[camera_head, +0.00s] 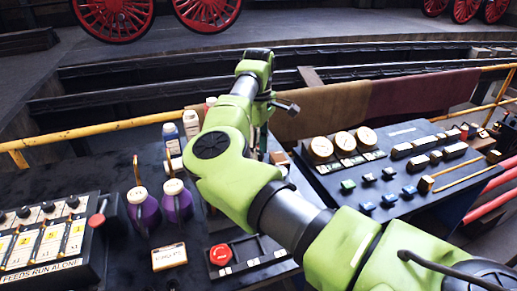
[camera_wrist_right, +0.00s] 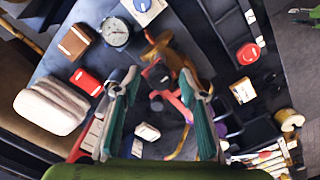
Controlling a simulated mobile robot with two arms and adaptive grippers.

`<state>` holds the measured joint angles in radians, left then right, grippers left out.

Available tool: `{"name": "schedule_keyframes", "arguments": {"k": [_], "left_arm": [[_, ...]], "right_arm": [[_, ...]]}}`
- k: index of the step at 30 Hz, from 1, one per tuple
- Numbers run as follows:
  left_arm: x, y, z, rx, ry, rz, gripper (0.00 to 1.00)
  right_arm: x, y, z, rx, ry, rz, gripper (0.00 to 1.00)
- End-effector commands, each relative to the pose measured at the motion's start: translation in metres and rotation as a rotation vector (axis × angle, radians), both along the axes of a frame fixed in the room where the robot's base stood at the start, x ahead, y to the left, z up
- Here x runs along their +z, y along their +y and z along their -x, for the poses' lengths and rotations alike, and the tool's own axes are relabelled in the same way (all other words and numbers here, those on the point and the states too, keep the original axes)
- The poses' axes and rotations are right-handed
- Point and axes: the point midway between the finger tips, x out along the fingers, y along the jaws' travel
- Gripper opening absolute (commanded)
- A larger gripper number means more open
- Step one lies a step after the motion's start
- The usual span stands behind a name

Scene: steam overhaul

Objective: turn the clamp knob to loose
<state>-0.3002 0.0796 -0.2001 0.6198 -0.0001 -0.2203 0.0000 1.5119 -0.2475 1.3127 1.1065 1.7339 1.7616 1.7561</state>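My right arm reaches across the head view, and its gripper points down over the bench, largely hidden behind the wrist. In the right wrist view my right gripper (camera_wrist_right: 160,115) is open, with teal pads apart and nothing held between them. Beyond and between the fingers stands a copper-coloured and red fixture with a dark knob (camera_wrist_right: 155,74), which looks like the clamp knob. It appears apart from both pads; its turn position is too blurred to tell. In the head view the arm hides this spot. My left gripper is in neither view.
Purple bottles (camera_head: 143,209) and a red button (camera_head: 221,254) stand left of the arm. A panel with gauges (camera_head: 320,149) and switches lies right. The wrist view shows a round dial (camera_wrist_right: 115,32), a pale padded block (camera_wrist_right: 50,105) and several small blocks close around the fingers.

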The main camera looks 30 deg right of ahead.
Motion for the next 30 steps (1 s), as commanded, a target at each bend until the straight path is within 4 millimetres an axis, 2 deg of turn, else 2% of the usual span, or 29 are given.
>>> {"name": "schedule_keyframes", "arguments": {"k": [5,9,10,20,30], "left_arm": [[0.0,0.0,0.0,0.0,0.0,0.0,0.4],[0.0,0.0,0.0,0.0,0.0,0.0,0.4],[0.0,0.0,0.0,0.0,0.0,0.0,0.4],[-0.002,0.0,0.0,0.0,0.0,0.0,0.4],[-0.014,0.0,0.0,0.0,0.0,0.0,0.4]], "right_arm": [[0.0,0.0,0.0,0.0,0.0,0.0,0.39],[0.0,0.0,0.0,0.0,0.0,0.0,0.05],[0.0,0.0,0.0,0.0,0.0,0.0,0.0],[0.0,0.0,0.0,0.023,0.0,0.0,0.0],[-0.002,0.0,-0.001,0.218,-0.001,0.001,0.0]]}}
